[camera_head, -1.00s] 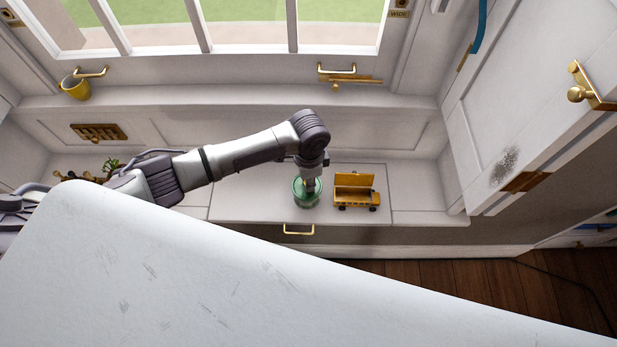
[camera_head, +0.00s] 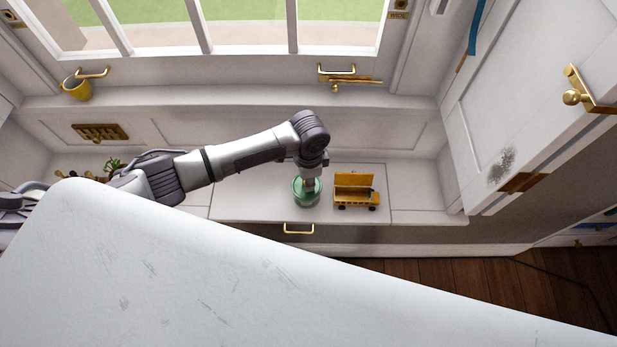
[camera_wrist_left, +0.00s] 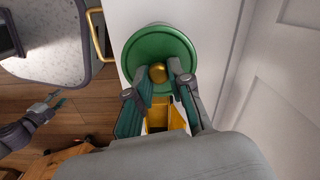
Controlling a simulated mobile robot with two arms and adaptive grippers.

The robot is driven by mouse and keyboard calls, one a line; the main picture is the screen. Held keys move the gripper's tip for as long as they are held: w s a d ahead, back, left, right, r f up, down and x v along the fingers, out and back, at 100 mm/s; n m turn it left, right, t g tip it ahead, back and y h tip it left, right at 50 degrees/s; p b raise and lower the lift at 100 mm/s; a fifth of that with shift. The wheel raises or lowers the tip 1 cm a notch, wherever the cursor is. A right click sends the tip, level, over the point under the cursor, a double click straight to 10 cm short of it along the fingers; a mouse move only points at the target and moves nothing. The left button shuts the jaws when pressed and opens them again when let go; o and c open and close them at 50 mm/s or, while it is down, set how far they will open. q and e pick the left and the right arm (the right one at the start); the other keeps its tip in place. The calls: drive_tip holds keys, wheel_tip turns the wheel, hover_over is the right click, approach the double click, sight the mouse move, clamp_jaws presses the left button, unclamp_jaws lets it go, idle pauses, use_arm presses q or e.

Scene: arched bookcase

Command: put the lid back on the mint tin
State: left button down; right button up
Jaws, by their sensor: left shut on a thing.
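A round green lid (camera_wrist_left: 160,48) with a gold ball knob (camera_wrist_left: 158,73) fills the upper middle of the left wrist view. My left gripper (camera_wrist_left: 166,76) is shut on this knob from above. In the head view, my left gripper (camera_head: 309,184) reaches down to the round green tin and lid (camera_head: 304,198) on the white bench. A paler green edge shows under the lid's far side. I cannot tell whether the lid is seated or a little above the tin. My right gripper (camera_wrist_left: 54,101) shows small at the left of the wrist view, its fingers apart and empty.
A yellow toy truck (camera_head: 356,191) stands just right of the tin. A white worktop (camera_head: 230,285) fills the foreground. A white cabinet door (camera_head: 510,100) stands at the right. Clear bench lies left of the tin.

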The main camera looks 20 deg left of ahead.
use_arm(q)
drive_tip(key=shift+f+p, duration=0.15)
drive_tip(key=shift+p, duration=0.85)
idle(1.8)
drive_tip(key=shift+c, duration=2.4)
unclamp_jaws()
drive_tip(key=shift+r+p, duration=3.55)
drive_tip(key=shift+p, duration=0.45)
clamp_jaws()
